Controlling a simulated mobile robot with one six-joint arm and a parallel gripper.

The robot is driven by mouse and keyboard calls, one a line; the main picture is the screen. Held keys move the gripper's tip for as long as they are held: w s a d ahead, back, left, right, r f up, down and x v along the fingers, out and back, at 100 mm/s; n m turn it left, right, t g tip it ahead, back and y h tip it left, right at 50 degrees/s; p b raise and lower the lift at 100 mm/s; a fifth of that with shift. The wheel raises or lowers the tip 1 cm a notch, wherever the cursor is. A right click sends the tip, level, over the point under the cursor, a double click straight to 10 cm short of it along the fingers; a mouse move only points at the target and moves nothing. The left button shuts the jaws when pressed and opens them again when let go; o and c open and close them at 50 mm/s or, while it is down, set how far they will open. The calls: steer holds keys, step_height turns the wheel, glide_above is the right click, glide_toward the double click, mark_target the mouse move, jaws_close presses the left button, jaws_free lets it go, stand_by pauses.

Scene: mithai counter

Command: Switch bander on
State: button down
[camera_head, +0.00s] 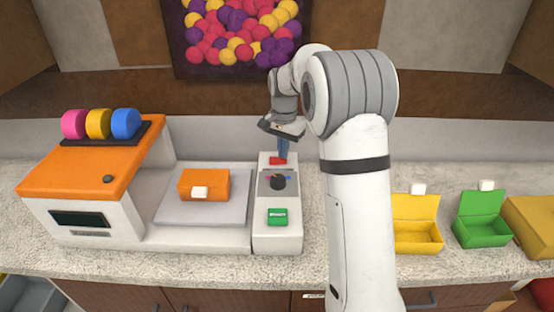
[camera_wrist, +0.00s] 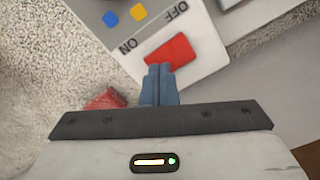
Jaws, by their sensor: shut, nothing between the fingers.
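The bander (camera_head: 90,175) is a white machine with an orange top, standing at the left of the counter. Its white control panel (camera_head: 277,240) carries a red switch (camera_head: 277,160) at the back, a black knob (camera_head: 278,182) in the middle and a green button (camera_head: 277,217) in front. My gripper (camera_head: 283,152) is shut and empty, its blue fingers pointing down at the red switch. In the wrist view, the fingertips (camera_wrist: 160,70) overlap the near edge of the red switch (camera_wrist: 170,50), beside the ON and OFF lettering. I cannot tell whether they touch.
An orange box (camera_head: 204,182) with a white tag sits on the bander's grey platform (camera_head: 180,211). Pink, yellow and blue rolls (camera_head: 99,124) stand on top. Open yellow (camera_head: 415,235) and green boxes (camera_head: 482,228) stand on the counter to the right.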

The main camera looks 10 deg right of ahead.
steer(key=shift+f, duration=0.35)
steer(key=shift+r, duration=0.1)
steer(key=shift+r+p, duration=2.5)
steer(key=shift+r, duration=0.95)
steer(key=shift+s+r, duration=0.1)
steer(key=shift+s, duration=0.05)
steer(key=s+r+n+t, duration=0.1)
steer(key=s+r+n, duration=0.25)
steer(key=s, duration=0.85)
steer(key=s+r+n+t, duration=0.15)
steer(key=s+r, duration=0.25)
steer(key=s, duration=0.7)
steer(key=s+f+n, duration=0.2)
steer(key=s+n, duration=0.1)
steer(key=s, duration=0.7)
steer(key=shift+f+t, duration=0.4)
steer(key=shift+t, duration=0.05)
